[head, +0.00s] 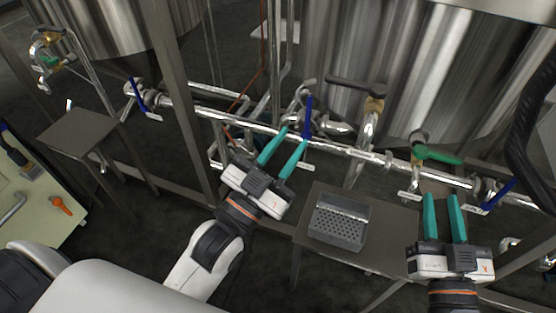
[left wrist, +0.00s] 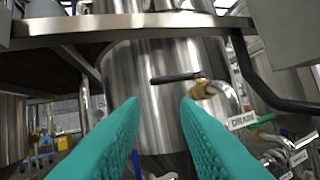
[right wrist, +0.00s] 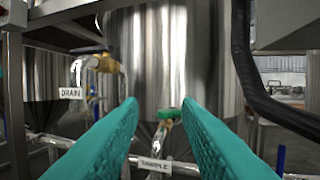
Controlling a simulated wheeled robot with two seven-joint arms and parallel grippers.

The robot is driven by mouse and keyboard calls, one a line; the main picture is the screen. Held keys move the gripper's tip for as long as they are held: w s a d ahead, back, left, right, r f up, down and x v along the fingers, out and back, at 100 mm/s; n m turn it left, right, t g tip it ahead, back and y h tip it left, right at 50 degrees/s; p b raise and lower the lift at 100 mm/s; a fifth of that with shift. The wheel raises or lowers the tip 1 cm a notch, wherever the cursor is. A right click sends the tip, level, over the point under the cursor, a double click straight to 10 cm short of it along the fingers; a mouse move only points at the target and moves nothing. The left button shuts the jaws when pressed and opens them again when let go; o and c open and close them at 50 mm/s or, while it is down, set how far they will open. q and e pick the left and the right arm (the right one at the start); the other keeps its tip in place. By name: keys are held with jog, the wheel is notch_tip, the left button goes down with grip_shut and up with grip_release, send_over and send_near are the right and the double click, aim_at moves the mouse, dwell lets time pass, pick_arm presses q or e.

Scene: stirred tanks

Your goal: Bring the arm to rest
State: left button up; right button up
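My left gripper (head: 285,150) is in the middle of the head view, its teal fingers apart with nothing between them, near the blue-handled valve (head: 308,118) on the pipe. In the left wrist view its fingers (left wrist: 160,115) spread apart before a steel tank (left wrist: 170,95). My right gripper (head: 443,215) is at the lower right of the head view, its teal fingers apart and empty, below the green-handled valve (head: 436,155). In the right wrist view its fingers (right wrist: 160,115) are also apart, facing a tank (right wrist: 175,60) and a valve tagged SAMPLE.
A perforated metal box (head: 338,222) sits on a steel table (head: 308,205) between the grippers. Steel pipes (head: 345,150) with several valves run across behind them. A small side table (head: 75,130) stands at left. A pale panel with an orange knob (head: 60,205) is at lower left.

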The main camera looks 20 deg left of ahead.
pick_arm(q)
jog(key=f+n+g+y, duration=0.1)
jog(key=f, duration=0.1)
jog(key=a+f+n, duration=0.1)
jog(key=f+n, duration=0.1)
jog(key=shift+s+a+g+y, duration=0.15)
jog(key=shift+s+g+y, duration=0.05)
jog(key=shift+g+y, duration=0.2)
